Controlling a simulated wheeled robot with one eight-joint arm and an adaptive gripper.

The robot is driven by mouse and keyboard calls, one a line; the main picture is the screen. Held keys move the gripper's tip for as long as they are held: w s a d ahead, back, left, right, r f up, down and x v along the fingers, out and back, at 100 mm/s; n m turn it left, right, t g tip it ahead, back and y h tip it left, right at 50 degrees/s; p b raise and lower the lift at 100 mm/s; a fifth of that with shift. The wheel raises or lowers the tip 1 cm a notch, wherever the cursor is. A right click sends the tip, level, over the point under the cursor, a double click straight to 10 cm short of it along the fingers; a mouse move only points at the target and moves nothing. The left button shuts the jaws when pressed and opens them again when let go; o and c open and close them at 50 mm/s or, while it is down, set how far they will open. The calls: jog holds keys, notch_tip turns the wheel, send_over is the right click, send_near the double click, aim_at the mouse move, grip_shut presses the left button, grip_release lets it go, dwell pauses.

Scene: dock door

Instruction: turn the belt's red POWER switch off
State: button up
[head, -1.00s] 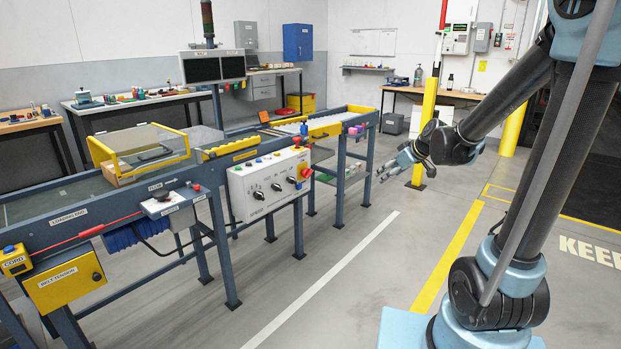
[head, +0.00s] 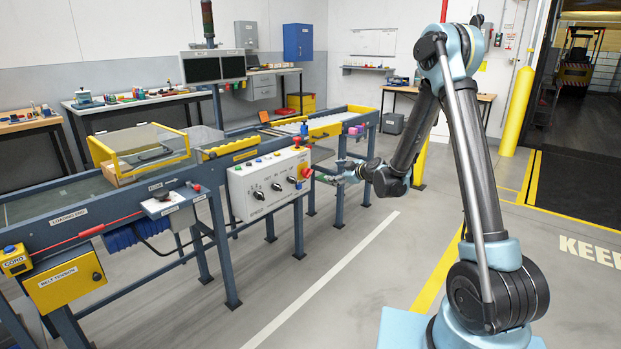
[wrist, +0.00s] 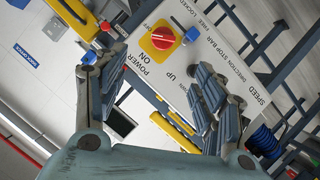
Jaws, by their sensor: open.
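The red POWER switch (head: 306,172) is a red knob on a yellow plate at the right end of the belt's white control panel (head: 268,190). In the wrist view the red knob (wrist: 163,38) sits on its yellow plate beside the words POWER, ON and OFF, beyond and between my open fingers. My gripper (head: 345,170) is to the right of the panel, pointing at it, apart from the switch. In the wrist view my gripper (wrist: 155,92) has its two fingers spread wide with nothing between them.
A yellow post (head: 421,165) stands behind my arm. The floor in front of the belt is clear.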

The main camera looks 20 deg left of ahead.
aim_at(310, 174)
jog(key=x, duration=1.9)
jog(key=shift+s+a+f, duration=0.15)
jog(key=shift+a+f, duration=0.15)
jog(key=shift+a, duration=0.2)
jog(key=c, duration=1.1)
